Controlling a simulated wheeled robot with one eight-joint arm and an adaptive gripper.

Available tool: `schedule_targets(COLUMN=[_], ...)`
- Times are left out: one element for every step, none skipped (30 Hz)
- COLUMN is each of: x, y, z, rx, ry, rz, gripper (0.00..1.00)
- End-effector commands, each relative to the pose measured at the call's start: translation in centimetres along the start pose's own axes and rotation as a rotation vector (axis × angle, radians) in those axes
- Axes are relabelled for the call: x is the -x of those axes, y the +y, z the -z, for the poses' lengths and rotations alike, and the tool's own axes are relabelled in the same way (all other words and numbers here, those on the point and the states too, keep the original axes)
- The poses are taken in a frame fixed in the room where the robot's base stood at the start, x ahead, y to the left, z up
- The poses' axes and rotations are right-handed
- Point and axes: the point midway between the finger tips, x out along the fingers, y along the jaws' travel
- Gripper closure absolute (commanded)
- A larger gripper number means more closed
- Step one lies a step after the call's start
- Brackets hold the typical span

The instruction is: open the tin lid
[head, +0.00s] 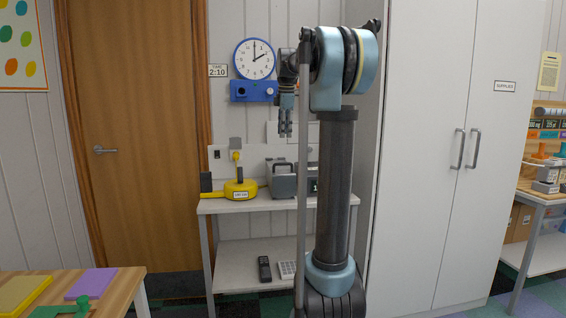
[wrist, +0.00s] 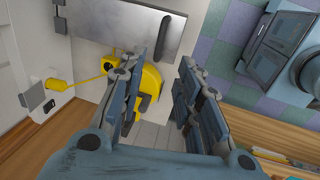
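A grey metal box (head: 283,180) with a handle on top stands on the small white table, partly behind my arm; it appears to be the tin. Its flat metal top (wrist: 115,28) fills the upper left of the wrist view, and it looks closed. My gripper (head: 286,131) points down above the table and box, clear of them. In the wrist view my gripper (wrist: 175,48) has its two fingers apart with nothing between them.
A yellow device (head: 241,189) with an upright plug-like part stands left of the box and also shows in the wrist view (wrist: 150,80). A blue wall panel (head: 254,91) and clock (head: 254,59) are behind. A tall white cabinet (head: 430,220) stands right.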

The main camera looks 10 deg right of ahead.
Motion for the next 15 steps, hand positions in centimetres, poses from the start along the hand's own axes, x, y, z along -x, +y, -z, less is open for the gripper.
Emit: schedule_targets(x=[-1.0,-1.5,-2.2,-2.7,-3.3,-3.9,-4.5,-5.0,-5.7,-6.2,-6.8,-7.5,-8.0,-8.5,-9.2], y=[0.0,0.0,0.0,0.0,0.0,0.0,0.0,0.0,0.0,0.0,0.0,-0.1,-0.1,0.0,0.0], z=[0.1,0.1,0.1,0.1,0.1,0.2,0.2,0.2,0.2,0.2,0.2,0.2,0.2,0.2,0.2], rx=[0.001,0.001,0.001,0.001,0.001,0.001,0.001,0.001,0.001,0.001,0.001,0.001,0.001,0.001,0.001], ry=[0.000,0.000,0.000,0.000,0.000,0.000,0.000,0.000,0.000,0.000,0.000,0.000,0.000,0.000,0.000], rz=[0.000,0.000,0.000,0.000,0.000,0.000,0.000,0.000,0.000,0.000,0.000,0.000,0.000,0.000,0.000], gripper=[0.69,0.69,0.69,0.69,0.69,0.69,0.69,0.69,0.69,0.69,0.69,0.69,0.69,0.69,0.69])
